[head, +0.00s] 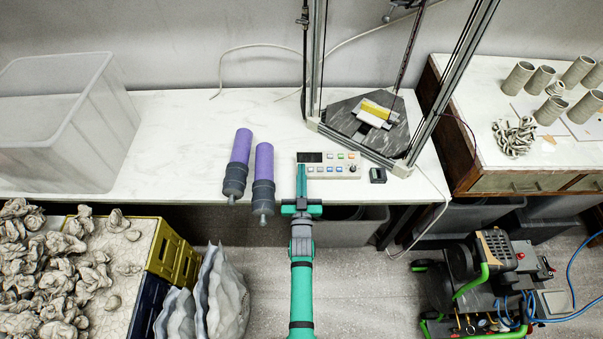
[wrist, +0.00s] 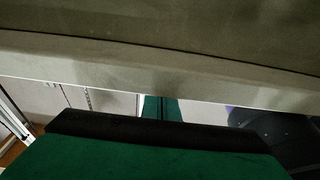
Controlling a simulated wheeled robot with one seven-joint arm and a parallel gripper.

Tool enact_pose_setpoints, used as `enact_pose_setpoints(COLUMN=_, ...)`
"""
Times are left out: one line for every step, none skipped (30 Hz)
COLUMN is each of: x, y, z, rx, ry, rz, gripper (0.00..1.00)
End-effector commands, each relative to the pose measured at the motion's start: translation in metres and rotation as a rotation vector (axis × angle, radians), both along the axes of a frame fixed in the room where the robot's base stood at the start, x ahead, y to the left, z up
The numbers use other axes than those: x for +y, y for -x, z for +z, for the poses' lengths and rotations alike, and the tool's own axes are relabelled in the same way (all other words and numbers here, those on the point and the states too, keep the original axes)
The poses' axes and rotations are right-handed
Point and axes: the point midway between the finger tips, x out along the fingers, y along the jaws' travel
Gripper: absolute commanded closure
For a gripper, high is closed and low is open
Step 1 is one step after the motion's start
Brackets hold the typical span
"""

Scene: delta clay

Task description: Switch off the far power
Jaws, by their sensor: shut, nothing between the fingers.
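A pale control box (head: 329,172) lies on the white table near its front edge. It has a dark display at its left, small coloured buttons and a knob at its right. Which control is the far power I cannot tell. A small dark box (head: 377,175) sits just right of it. My green gripper (head: 301,172) reaches up from the front, fingers shut and empty, its tips over or beside the left end of the control box. Touching or apart I cannot tell. In the wrist view the shut fingers (wrist: 162,108) run up behind a large pale-edged grey surface.
Two purple-and-grey cylinders (head: 238,160) lie just left of my gripper. The printer's metal frame (head: 316,60) rises behind the control box. A translucent bin (head: 70,120) stands at the left. A compressor (head: 480,275) stands on the floor at right.

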Motion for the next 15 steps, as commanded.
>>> enact_pose_setpoints(x=0.0, y=0.001, z=0.003, rx=-0.001, ry=0.0, rz=0.0, gripper=1.0)
enact_pose_setpoints(x=0.0, y=0.001, z=0.005, rx=-0.001, ry=0.0, rz=0.0, gripper=1.0)
enact_pose_setpoints(x=0.0, y=0.001, z=0.009, rx=-0.002, ry=0.0, rz=0.0, gripper=1.0)
enact_pose_setpoints(x=0.0, y=0.002, z=0.012, rx=-0.002, ry=0.0, rz=0.0, gripper=1.0)
enact_pose_setpoints(x=0.0, y=0.003, z=0.016, rx=-0.002, ry=0.0, rz=0.0, gripper=1.0)
enact_pose_setpoints(x=0.0, y=0.003, z=0.024, rx=-0.004, ry=0.0, rz=0.0, gripper=1.0)
enact_pose_setpoints(x=0.0, y=0.004, z=0.029, rx=-0.003, ry=0.0, rz=0.001, gripper=1.0)
enact_pose_setpoints(x=0.001, y=0.005, z=0.036, rx=-0.005, ry=0.0, rz=0.001, gripper=1.0)
enact_pose_setpoints(x=0.001, y=0.007, z=0.043, rx=-0.004, ry=0.0, rz=0.001, gripper=1.0)
enact_pose_setpoints(x=0.001, y=0.015, z=0.038, rx=0.002, ry=0.0, rz=0.0, gripper=1.0)
enact_pose_setpoints(x=0.001, y=0.021, z=0.038, rx=0.002, ry=0.0, rz=0.0, gripper=1.0)
enact_pose_setpoints(x=0.0, y=0.029, z=0.038, rx=0.003, ry=0.0, rz=0.0, gripper=1.0)
enact_pose_setpoints(x=0.0, y=0.035, z=0.039, rx=0.002, ry=0.0, rz=0.0, gripper=1.0)
enact_pose_setpoints(x=0.0, y=0.041, z=0.039, rx=0.002, ry=0.0, rz=0.0, gripper=1.0)
enact_pose_setpoints(x=0.0, y=0.048, z=0.039, rx=0.002, ry=0.0, rz=0.0, gripper=1.0)
